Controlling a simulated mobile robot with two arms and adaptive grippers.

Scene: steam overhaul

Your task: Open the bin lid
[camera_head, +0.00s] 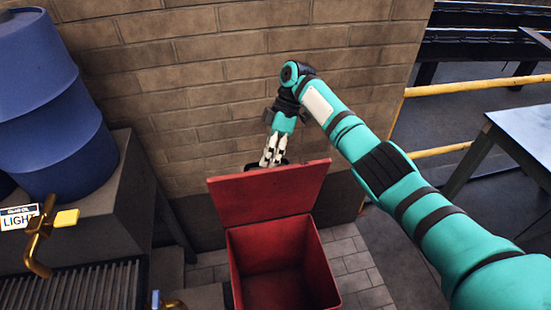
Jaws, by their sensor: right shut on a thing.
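The red bin (234,275) stands on the floor in front of the brick wall, and its empty-looking inside shows. Its red lid (268,194) is open and stands tilted up at the back of the bin. My right gripper (273,160) reaches down from above at the lid's far edge. Its fingers are close together on a dark handle (284,162) behind the lid's top edge. The fingertips and part of the handle are hidden behind the lid. My left gripper is not in view.
A blue drum (48,100) stands on a grey block at the left, with a brass tap (38,245) and a label below it. The brick wall (190,90) is close behind the bin. A metal table (525,130) and yellow rails (470,87) are at the right.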

